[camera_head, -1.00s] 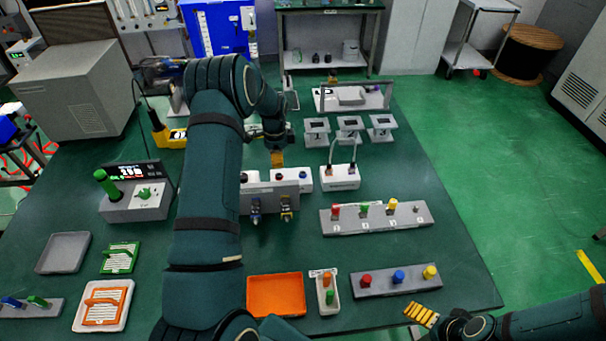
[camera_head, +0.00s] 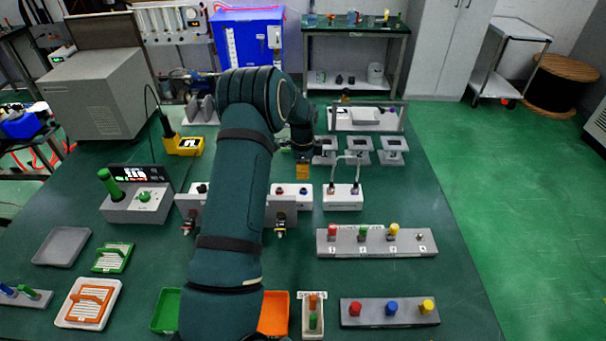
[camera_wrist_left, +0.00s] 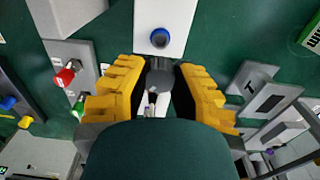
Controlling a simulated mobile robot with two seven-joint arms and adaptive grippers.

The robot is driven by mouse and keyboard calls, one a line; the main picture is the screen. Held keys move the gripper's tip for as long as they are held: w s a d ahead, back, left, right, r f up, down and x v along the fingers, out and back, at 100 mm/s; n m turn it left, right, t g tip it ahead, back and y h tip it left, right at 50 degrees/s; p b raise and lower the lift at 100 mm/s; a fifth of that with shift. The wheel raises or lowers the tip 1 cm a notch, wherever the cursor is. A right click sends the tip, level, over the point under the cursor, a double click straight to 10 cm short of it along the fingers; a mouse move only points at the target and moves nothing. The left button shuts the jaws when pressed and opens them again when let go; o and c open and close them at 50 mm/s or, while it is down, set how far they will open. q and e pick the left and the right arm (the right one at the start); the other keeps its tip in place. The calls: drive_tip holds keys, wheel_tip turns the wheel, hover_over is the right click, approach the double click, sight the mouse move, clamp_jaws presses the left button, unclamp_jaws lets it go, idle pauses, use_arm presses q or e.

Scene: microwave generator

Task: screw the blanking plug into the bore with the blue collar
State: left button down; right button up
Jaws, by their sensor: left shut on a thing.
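The blue collar (camera_head: 303,190) rings a bore on the right part of a white block (camera_head: 291,203) at mid-table. It also shows in the left wrist view as a blue ring (camera_wrist_left: 160,38) around a dark bore. My left gripper (camera_head: 303,172) appears just behind the blue collar in the head view. In the left wrist view its yellow fingers (camera_wrist_left: 160,88) are shut on a dark grey round piece, seemingly the blanking plug (camera_wrist_left: 160,77). The plug appears apart from the collar; its far end is hidden. My right gripper is out of view.
A red collar (camera_head: 279,190) sits left of the blue one. A white box with a looped handle (camera_head: 343,199) stands close on the right. Grey stands (camera_head: 357,152) are behind. A rack with coloured plugs (camera_head: 376,242) is in front to the right.

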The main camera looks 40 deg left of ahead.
use_arm(q)
drive_tip(key=shift+w+d, duration=0.1)
drive_tip(key=shift+d, duration=0.05)
drive_tip(key=shift+f, duration=0.1)
idle(0.3)
drive_tip(key=shift+f+b, duration=1.65)
drive_tip(key=shift+f, duration=1.1)
drive_tip(key=shift+f+b, duration=0.55)
drive_tip(key=shift+b, duration=0.05)
idle(0.6)
